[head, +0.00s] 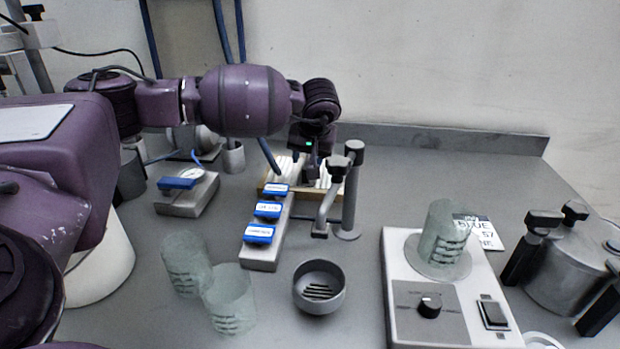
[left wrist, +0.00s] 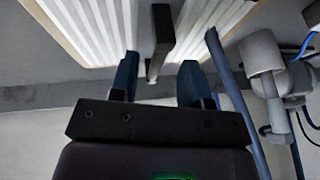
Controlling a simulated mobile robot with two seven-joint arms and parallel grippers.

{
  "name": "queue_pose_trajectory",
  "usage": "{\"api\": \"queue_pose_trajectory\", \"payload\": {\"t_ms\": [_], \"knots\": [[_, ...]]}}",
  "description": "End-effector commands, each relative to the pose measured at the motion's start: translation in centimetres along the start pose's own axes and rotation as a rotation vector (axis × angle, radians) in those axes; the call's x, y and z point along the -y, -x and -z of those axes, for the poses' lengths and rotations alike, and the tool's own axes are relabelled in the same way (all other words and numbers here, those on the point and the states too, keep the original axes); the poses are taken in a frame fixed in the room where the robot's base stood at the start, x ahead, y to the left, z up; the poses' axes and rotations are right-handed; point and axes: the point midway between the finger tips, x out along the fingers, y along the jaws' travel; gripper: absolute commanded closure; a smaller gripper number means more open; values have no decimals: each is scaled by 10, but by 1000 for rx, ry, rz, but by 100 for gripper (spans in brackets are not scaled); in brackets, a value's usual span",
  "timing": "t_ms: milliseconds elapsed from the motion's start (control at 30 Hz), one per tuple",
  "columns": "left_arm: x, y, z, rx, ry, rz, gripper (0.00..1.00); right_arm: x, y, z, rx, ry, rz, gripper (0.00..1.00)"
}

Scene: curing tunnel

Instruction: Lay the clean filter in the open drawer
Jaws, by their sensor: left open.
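A white pleated filter (head: 283,166) in a pale wooden frame lies at the back of the bench in the head view. It also fills the top of the left wrist view (left wrist: 98,22), where a dark upright bar (left wrist: 160,38) stands in its middle. My left gripper (head: 306,168) is over the filter, and hides part of it. In the left wrist view its two blue fingers (left wrist: 158,72) are apart, with the bar showing between them; I cannot tell whether they touch it. No open drawer can be made out. My right gripper is not in view.
A grey post with black knobs (head: 351,195) stands just right of the filter. A block with blue labelled parts (head: 262,255) is in front. Greenish beakers (head: 232,300), a slotted bowl (head: 320,290), a control box (head: 400,270) and a metal pot (head: 570,275) stand nearer.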

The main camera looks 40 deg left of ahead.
Motion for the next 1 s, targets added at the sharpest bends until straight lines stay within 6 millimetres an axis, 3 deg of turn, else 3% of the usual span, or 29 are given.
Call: {"api": "queue_pose_trajectory", "payload": {"t_ms": [33, 133, 433, 700, 1000], "knots": [[-2, -14, -5, 8, -4, 4, 57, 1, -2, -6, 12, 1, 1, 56], [-2, -27, -4, 8, -1, 4, 57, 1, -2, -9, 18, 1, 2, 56], [-1, -29, -2, 2, 1, 0, 57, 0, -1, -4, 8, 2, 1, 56], [-1, -29, -2, 3, 1, 0, 98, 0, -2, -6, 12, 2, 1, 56], [-1, -28, -2, 2, 1, -1, 100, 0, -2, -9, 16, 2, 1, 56]]}}
